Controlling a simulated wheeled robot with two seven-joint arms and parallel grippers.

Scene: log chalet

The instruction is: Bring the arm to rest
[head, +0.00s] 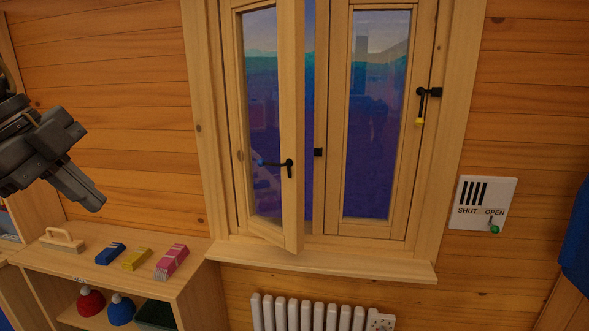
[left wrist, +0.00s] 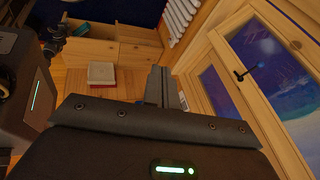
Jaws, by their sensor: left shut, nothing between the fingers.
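My left gripper (head: 84,192) comes in from the left in the head view. It is shut and empty, in the air above the left end of the wooden shelf unit, and touches nothing. In the left wrist view its closed fingers (left wrist: 163,88) point away from the camera. My right gripper is in neither view.
The window's left sash (head: 291,120) stands ajar; its right sash (head: 376,110) looks closed. The shelf unit (head: 190,272) holds a brush (head: 62,240) and blue, yellow and pink blocks. A radiator (head: 310,314) is below the sill. A vent panel (head: 483,203) is at right.

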